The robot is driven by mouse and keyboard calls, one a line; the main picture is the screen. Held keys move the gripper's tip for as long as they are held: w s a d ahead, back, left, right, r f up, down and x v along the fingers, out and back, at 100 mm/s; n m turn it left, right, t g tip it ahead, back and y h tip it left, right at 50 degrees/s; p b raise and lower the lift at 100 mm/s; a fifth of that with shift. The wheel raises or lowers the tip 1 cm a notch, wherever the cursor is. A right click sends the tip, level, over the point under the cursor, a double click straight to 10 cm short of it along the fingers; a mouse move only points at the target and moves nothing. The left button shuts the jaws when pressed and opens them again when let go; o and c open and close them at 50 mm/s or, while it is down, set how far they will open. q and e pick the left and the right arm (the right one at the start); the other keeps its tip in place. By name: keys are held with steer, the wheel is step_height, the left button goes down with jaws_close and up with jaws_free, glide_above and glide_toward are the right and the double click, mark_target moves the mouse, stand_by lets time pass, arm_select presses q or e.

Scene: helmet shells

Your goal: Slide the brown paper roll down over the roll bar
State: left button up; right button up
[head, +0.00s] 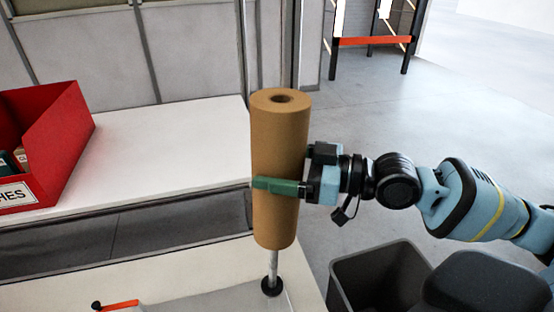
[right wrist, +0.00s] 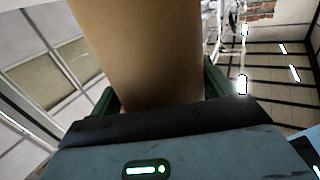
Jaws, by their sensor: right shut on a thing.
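The brown paper roll (head: 278,165) stands nearly upright in the head view, with a dark hole in its top end. My right gripper (head: 284,182) is shut around the roll's middle from the right. The roll also fills the middle of the right wrist view (right wrist: 145,50), between the green fingers (right wrist: 160,95). The metal roll bar (head: 273,265) shows below the roll's lower end, rising from a round black foot. Its upper part is hidden; I cannot tell whether it is inside the roll or behind it. My left gripper is not in view.
A red box (head: 65,135) with items in it stands on the white surface (head: 150,160) at left. An orange-handled tool (head: 120,305) lies at the bottom edge. A dark open bin (head: 350,285) is right of the bar. A shelving frame (head: 375,41) stands behind.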

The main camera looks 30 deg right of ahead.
arm_select(q)
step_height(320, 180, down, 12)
steer(key=b, duration=1.4)
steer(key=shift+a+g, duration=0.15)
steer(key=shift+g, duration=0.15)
arm_select(e)
steer(key=f, duration=2)
steer(key=shift+w+a, duration=0.1)
steer(key=shift+a, duration=0.3)
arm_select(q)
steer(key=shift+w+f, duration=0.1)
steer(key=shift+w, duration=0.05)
arm_select(e)
steer(key=shift+f, duration=0.1)
